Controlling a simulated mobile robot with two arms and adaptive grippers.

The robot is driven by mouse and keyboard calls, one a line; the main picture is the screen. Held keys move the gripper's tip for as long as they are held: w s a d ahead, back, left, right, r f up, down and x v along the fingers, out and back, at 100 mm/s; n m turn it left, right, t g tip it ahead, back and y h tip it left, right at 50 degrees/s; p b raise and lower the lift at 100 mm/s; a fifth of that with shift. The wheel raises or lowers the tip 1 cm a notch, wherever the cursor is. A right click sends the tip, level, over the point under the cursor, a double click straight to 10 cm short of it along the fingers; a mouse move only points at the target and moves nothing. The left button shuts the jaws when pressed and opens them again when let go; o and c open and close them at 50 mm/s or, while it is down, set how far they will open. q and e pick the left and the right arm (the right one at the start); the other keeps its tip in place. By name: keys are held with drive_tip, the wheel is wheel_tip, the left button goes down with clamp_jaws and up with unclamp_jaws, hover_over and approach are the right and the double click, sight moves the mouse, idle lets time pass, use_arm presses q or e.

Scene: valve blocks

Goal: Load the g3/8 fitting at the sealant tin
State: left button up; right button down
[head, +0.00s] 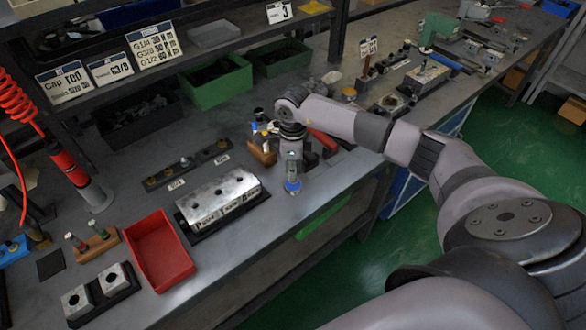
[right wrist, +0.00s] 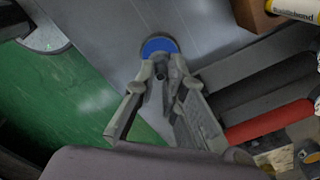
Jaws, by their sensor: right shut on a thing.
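My right gripper (head: 292,180) is over the front part of the bench, to the right of the large silver valve block (head: 222,200). It is shut on a small fitting with a round blue end (head: 292,187). In the right wrist view the blue-ended fitting (right wrist: 158,46) sticks out past the fingertips of the gripper (right wrist: 164,72), with a dark stem between them. I cannot read a size on the fitting. A small round tan-topped container (head: 348,92) stands farther back; I cannot tell whether it is the sealant tin. My left gripper is not in view.
A red tray (head: 160,250) and a pair of small blocks (head: 100,291) are at the lower left. A dark strip with fittings (head: 187,165) lies behind the large block. Green bins (head: 216,82) stand at the back.

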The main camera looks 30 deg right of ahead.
drive_tip(key=shift+f+b, duration=0.45)
drive_tip(key=shift+f, duration=0.05)
idle(0.4)
drive_tip(key=shift+f, duration=0.1)
idle(1.2)
drive_tip(key=shift+r+p, duration=1.95)
drive_tip(key=shift+r, duration=1.65)
